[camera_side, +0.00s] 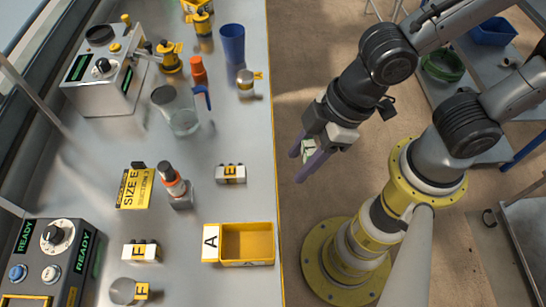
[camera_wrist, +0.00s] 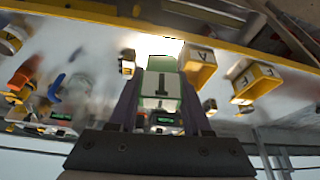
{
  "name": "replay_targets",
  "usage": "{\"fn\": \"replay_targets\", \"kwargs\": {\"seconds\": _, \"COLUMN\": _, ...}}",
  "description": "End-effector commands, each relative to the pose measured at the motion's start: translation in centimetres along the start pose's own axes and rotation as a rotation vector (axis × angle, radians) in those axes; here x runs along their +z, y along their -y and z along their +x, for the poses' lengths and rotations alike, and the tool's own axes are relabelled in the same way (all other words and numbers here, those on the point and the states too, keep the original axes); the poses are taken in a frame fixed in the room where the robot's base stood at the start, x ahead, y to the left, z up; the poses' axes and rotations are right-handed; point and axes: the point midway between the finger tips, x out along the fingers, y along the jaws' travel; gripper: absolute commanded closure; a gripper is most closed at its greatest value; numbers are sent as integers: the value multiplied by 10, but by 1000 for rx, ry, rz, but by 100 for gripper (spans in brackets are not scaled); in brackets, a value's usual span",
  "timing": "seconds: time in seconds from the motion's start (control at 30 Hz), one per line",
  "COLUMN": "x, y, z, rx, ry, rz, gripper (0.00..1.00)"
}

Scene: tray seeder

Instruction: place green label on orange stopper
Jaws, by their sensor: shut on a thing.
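My gripper (camera_side: 297,167) has purple fingers and hangs over the floor, right of the bench edge. It is shut on a green-and-white label block (camera_side: 308,149) with a dark mark. In the wrist view, the green label block (camera_wrist: 160,84) sits between the two fingers. An orange stopper-like piece (camera_side: 198,72) stands upright at the back of the bench, far left of my gripper and apart from it. An orange piece also shows at the left of the wrist view (camera_wrist: 22,76). A grey-capped piece with an orange ring (camera_side: 170,178) stands nearer the front.
A clear beaker (camera_side: 177,112), a blue cup (camera_side: 232,44) and a small tagged jar (camera_side: 246,83) stand near the orange piece. A yellow tray marked A (camera_side: 248,228) lies at the front edge. Machines (camera_side: 104,73) line the left. Bench space in the middle is partly clear.

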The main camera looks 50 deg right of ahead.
Motion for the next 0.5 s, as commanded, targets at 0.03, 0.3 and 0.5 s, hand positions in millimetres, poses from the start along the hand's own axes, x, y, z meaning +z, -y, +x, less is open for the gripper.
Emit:
{"fn": "replay_targets", "kwargs": {"seconds": 0.03, "x": 2, "y": 0, "z": -3, "rx": 0, "ry": -2, "rz": 0, "gripper": 100}}
{"fn": "replay_targets", "kwargs": {"seconds": 0.3, "x": 7, "y": 1, "z": -8, "rx": -12, "ry": -1, "rz": -27, "gripper": 100}}
{"fn": "replay_targets", "kwargs": {"seconds": 0.5, "x": -43, "y": -12, "z": -31, "rx": -15, "ry": -2, "rz": -39, "gripper": 100}}
